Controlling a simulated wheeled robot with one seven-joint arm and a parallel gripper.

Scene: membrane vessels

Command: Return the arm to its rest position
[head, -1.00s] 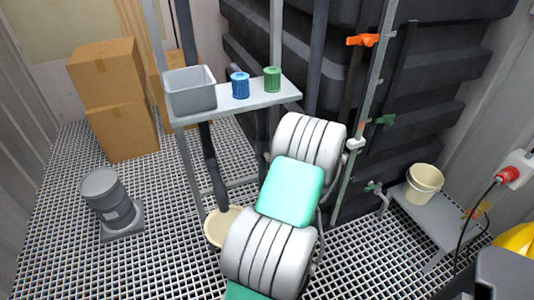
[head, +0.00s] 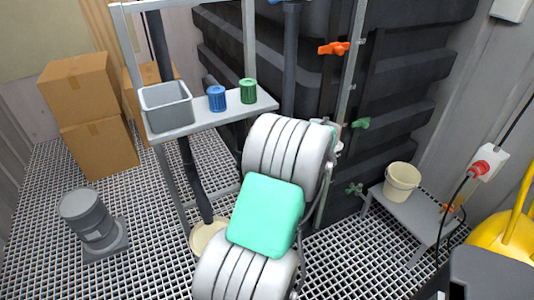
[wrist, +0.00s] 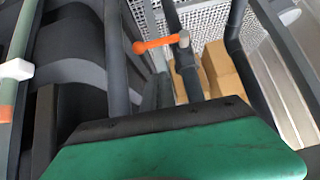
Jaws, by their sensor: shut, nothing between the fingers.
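My arm shows in the head view as white ribbed links (head: 287,150) joined by a teal cover (head: 266,216), rising from the bottom edge toward the dark tank. Its far end is hidden behind the upper link. In the wrist view, my gripper (wrist: 165,118) fills the bottom as a worn green block with a black bolted edge. It is shut and holds nothing. Beyond it, an orange-handled valve (wrist: 158,44) sits on grey pipework, with cardboard boxes (wrist: 222,70) further back. I cannot tell the gap between the gripper and the pipes.
A shelf (head: 186,126) left of my arm holds a grey bin (head: 167,107), a blue canister (head: 217,99) and a green canister (head: 248,91). The black tank (head: 415,90) stands behind. A bucket (head: 402,182) sits on a low bench at right. Open grating lies at left.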

